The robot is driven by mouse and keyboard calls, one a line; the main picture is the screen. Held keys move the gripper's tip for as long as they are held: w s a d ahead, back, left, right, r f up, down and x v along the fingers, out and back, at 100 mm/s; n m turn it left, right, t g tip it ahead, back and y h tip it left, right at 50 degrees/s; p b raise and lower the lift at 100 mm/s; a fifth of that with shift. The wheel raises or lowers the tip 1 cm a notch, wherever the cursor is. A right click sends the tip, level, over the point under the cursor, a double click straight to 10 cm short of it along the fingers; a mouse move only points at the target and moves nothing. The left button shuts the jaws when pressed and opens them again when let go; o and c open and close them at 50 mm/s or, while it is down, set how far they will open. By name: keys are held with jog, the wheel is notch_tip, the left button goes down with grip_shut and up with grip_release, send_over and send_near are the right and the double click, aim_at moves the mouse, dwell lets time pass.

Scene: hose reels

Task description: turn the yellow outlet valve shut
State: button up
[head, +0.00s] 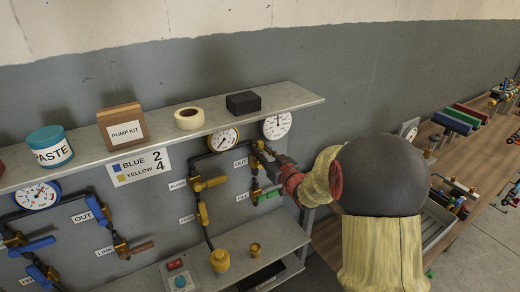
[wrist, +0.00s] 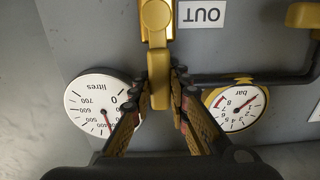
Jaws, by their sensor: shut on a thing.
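The yellow outlet valve's handle (wrist: 158,85) hangs downward from its round pivot in the wrist view, close to the OUT label (wrist: 202,13). My gripper (wrist: 166,78) is shut on this handle, one finger on each side. In the head view my gripper (head: 268,158) reaches in from the right to the panel, just under the shelf and to the right of the OUT label there. It hides most of the valve in that view. The litres dial (wrist: 101,103) and the bar gauge (wrist: 236,105) flank my fingers in the wrist view.
A shelf (head: 290,98) juts out above the valves, holding a black block (head: 243,103), tape roll (head: 190,118), box (head: 122,128) and paste tub (head: 49,147). More yellow valve handles (head: 209,184) sit to the left. Blue handles (head: 97,209) are farther left.

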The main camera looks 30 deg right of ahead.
jog(key=shift+d, duration=0.1)
grip_shut()
jog(key=d+m+p, duration=0.1)
jog(key=d+m, duration=0.1)
jog(key=m, duration=0.1)
jog(key=m+p, duration=0.1)
jog(key=shift+d+f+m+p, duration=0.3)
jog(key=shift+d, duration=0.1)
jog(key=o, duration=0.9)
grip_release()
jog(key=s, duration=1.2)
jog(key=shift+d, duration=0.2)
